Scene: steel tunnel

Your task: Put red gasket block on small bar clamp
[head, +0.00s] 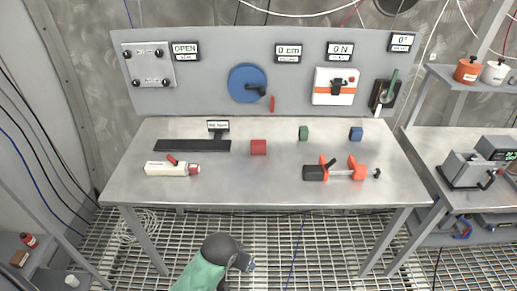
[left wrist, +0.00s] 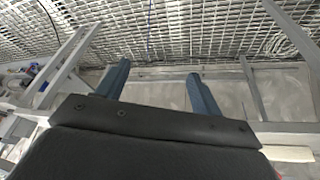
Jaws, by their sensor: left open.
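My left gripper (head: 247,264) is low in front of the table's front edge, away from both. Its two blue fingers stand apart and empty in the left wrist view (left wrist: 158,70). My right gripper is not in view.
A dark strip (head: 192,146) and a white tool (head: 172,169) lie at the left. A grey panel (head: 210,95) rises behind. The table's front middle is clear.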

